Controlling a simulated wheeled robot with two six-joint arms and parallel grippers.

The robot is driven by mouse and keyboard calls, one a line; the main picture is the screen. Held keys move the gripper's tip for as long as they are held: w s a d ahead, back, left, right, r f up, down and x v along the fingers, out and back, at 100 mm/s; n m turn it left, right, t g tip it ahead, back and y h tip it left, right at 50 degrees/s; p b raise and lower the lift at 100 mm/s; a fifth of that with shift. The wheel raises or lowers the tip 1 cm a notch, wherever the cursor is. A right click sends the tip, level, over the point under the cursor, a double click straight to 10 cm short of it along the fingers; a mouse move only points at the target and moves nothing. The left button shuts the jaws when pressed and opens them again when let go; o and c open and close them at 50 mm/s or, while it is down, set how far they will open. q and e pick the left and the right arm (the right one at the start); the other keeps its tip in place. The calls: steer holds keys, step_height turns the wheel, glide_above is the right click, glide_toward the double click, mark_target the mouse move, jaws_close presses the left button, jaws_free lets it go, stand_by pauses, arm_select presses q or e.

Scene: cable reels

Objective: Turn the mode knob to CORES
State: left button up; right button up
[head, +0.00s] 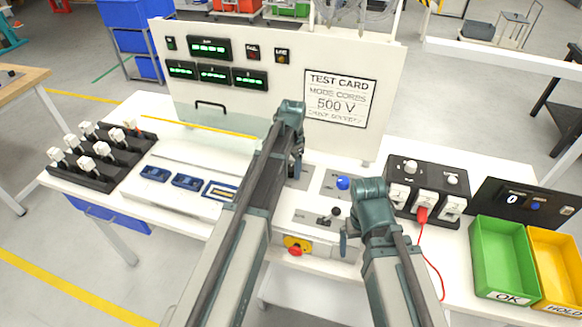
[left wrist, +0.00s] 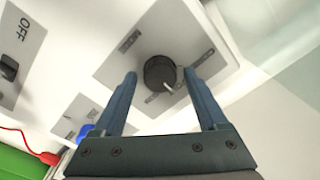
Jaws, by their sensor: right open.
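The black mode knob (left wrist: 158,70) shows in the left wrist view on a grey plate (left wrist: 118,68) with dark labels I cannot read. Its white pointer line points down and right in that view. My left gripper (left wrist: 161,77) is open, one finger on each side of the knob, with small gaps showing. In the head view my left gripper (head: 297,168) is over the panel and hides the knob. My right gripper (head: 344,242) is open near the front of the panel. The test card (head: 339,98) reads MODE CORES, 500 V.
A black-knobbed lever (head: 334,212), a blue knob (head: 343,183) and a red emergency button (head: 296,251) are close by. A socket box (head: 428,187) with a red plug (head: 422,214), a green tray (head: 503,258) and a yellow tray (head: 556,262) stand to the right.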

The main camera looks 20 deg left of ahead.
arm_select(q)
jaws_close()
steer(key=n, duration=0.6)
steer(key=shift+n, duration=0.3)
steer(key=n, duration=0.5)
steer(key=shift+w, duration=0.1)
steer(key=shift+n, duration=0.3)
stand_by(0.5)
steer(key=shift+o, duration=0.8)
jaws_free()
